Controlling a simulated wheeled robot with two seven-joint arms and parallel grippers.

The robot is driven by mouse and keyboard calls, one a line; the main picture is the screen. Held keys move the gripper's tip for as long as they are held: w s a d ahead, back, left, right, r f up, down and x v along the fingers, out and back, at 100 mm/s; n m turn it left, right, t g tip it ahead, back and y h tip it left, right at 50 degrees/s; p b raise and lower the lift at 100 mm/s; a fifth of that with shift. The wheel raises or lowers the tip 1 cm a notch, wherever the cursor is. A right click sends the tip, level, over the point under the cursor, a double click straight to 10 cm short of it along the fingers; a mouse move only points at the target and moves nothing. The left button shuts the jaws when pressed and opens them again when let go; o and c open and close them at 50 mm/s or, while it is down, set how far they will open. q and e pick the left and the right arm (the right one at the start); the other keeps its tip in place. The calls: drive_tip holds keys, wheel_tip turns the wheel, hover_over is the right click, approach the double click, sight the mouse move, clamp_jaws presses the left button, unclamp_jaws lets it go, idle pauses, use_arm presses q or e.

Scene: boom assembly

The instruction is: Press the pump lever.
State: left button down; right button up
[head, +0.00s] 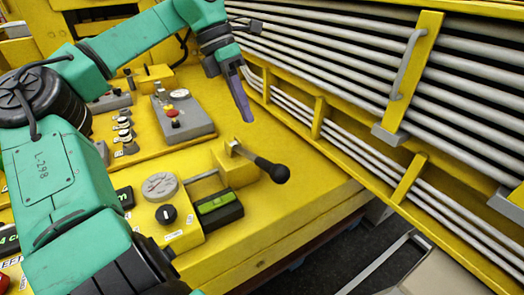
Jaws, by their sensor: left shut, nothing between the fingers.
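The pump lever (267,167) has a black rounded knob on a short rod. It comes out of a yellow block on the yellow console and points to the lower right. My left gripper (246,112) is shut and empty. It points down above the far part of the console, higher in the picture than the lever and apart from it. My right gripper is not in view.
A round gauge (160,186) and a box with a green display (216,207) sit left of the lever. A grey box with a red button (173,115) stands behind. A yellow rack with grey pipes (440,90) rises at the right.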

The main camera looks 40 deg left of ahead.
sight(266, 163)
use_arm(q)
drive_tip(key=p+x, duration=0.1)
drive_tip(key=x, duration=0.8)
drive_tip(key=shift+d+f, duration=0.25)
drive_tip(key=shift+f, duration=0.05)
drive_tip(key=shift+w+d+f, duration=0.1)
drive_tip(key=shift+f, duration=0.2)
drive_tip(key=shift+f, duration=0.1)
